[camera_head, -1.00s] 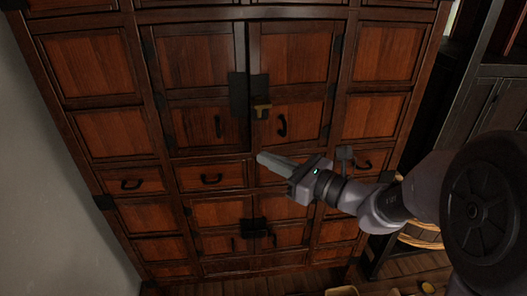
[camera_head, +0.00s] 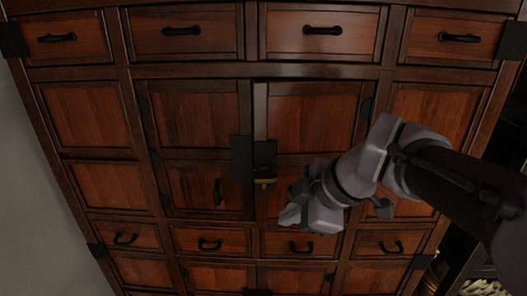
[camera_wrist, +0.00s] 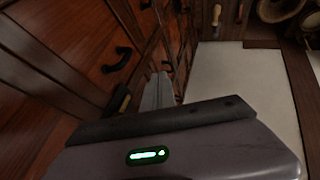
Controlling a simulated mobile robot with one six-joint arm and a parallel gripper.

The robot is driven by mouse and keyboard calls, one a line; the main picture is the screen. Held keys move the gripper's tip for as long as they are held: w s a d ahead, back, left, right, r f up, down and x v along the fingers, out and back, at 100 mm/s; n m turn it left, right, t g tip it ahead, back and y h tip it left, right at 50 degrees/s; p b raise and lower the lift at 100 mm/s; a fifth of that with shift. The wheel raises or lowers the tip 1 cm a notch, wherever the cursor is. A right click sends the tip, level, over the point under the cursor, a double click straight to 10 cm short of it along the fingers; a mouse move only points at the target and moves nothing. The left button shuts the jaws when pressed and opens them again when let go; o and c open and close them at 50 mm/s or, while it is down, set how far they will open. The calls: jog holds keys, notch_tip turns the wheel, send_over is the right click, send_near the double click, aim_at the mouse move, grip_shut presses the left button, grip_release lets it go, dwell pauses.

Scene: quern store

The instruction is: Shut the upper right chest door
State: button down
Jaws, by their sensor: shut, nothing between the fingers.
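The upper right chest door (camera_head: 310,112) is a red-brown panelled door with a dark frame. It looks slightly ajar, its free left edge standing a little proud of the upper left door (camera_head: 205,105). A dark plate with a brass latch (camera_head: 265,180) sits on that free edge. My gripper (camera_head: 288,214) is shut and empty, in front of the door's lower part, right of and below the latch. My arm hides the door's lower right and its handle. In the wrist view the shut fingers (camera_wrist: 158,90) point along the chest front, near a dark handle (camera_wrist: 117,60); contact cannot be told.
Drawers with black handles run above (camera_head: 322,30) and below (camera_head: 302,246) the doors. A bare grey wall (camera_head: 25,190) is at the left. Light-coloured items (camera_head: 485,287) lie low at the right, beside the chest.

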aim_at(269, 205)
jog(key=w+a+f, duration=0.1)
jog(key=w+f, duration=0.1)
jog(key=w+a+f+p, duration=0.1)
jog(key=w+f, duration=0.1)
jog(key=w+a+f, duration=0.1)
jog(key=w+f, duration=0.1)
jog(key=shift+w+a+p, duration=0.25)
jog(key=shift+w+p, duration=0.1)
jog(key=shift+w, duration=0.2)
jog(key=w+b, duration=0.2)
jog(key=b, duration=0.1)
jog(key=shift+w+a+f+b, duration=0.2)
jog(key=shift+w+f+b, duration=0.05)
jog(key=shift+w+b, duration=0.15)
jog(key=shift+r, duration=0.3)
